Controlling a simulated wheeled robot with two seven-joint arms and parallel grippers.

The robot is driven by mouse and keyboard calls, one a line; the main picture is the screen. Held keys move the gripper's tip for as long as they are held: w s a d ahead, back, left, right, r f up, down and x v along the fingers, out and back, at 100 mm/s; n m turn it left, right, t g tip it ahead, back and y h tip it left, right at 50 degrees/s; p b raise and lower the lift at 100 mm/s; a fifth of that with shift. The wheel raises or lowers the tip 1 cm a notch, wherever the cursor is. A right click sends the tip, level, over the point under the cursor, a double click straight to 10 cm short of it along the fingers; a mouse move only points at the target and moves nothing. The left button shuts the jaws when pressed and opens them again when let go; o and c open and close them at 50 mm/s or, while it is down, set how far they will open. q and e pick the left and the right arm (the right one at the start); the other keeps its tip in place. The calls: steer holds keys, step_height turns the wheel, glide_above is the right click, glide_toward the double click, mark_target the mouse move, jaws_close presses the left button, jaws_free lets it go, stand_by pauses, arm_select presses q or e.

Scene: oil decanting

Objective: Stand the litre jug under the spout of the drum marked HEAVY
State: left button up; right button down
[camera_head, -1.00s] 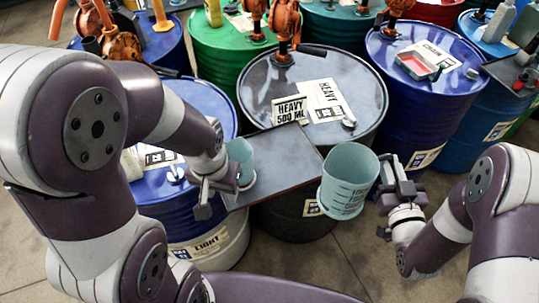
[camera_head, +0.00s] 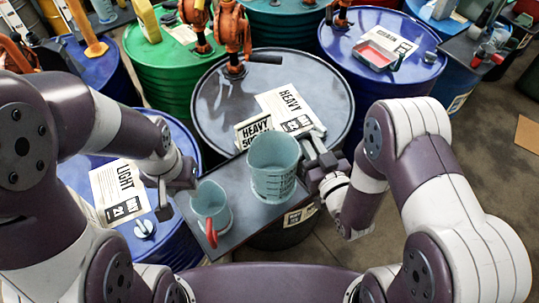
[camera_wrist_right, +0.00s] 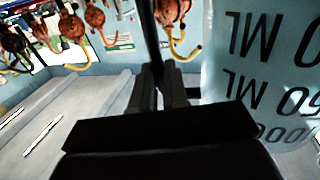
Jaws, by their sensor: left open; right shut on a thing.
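The litre jug (camera_head: 273,168) is large, pale blue and translucent, with dark scale marks. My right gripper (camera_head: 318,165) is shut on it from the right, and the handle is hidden. The jug is upright over the dark board (camera_head: 240,238); I cannot tell whether its base touches. In the right wrist view its marked wall (camera_wrist_right: 265,75) fills the right side, beside the fingers (camera_wrist_right: 172,85). The black drum marked HEAVY (camera_head: 215,105) is behind, with an orange pump (camera_head: 233,40) and dark spout (camera_head: 264,59) at its far rim. My left gripper (camera_head: 172,192) is open and empty.
A smaller blue jug (camera_head: 210,205) with a red handle stands on the board's left part. A HEAVY card (camera_head: 253,130) stands behind the large jug. The blue LIGHT drum (camera_head: 75,180) is at left, a green drum (camera_head: 160,75) and blue drum (camera_head: 380,75) behind.

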steer(key=w+a+f, duration=0.3)
steer(key=a+f, duration=0.1)
steer(key=f, duration=0.3)
steer(key=shift+w+f, duration=0.2)
steer(key=shift+w, duration=0.2)
steer(key=shift+a+f, duration=0.1)
steer(key=shift+a, duration=0.05)
steer(key=shift+s+f, duration=0.1)
steer(key=shift+f, duration=0.15)
steer(key=c, duration=1.1)
jaws_free()
steer(key=shift+s, duration=0.1)
steer(key=shift+c, duration=0.2)
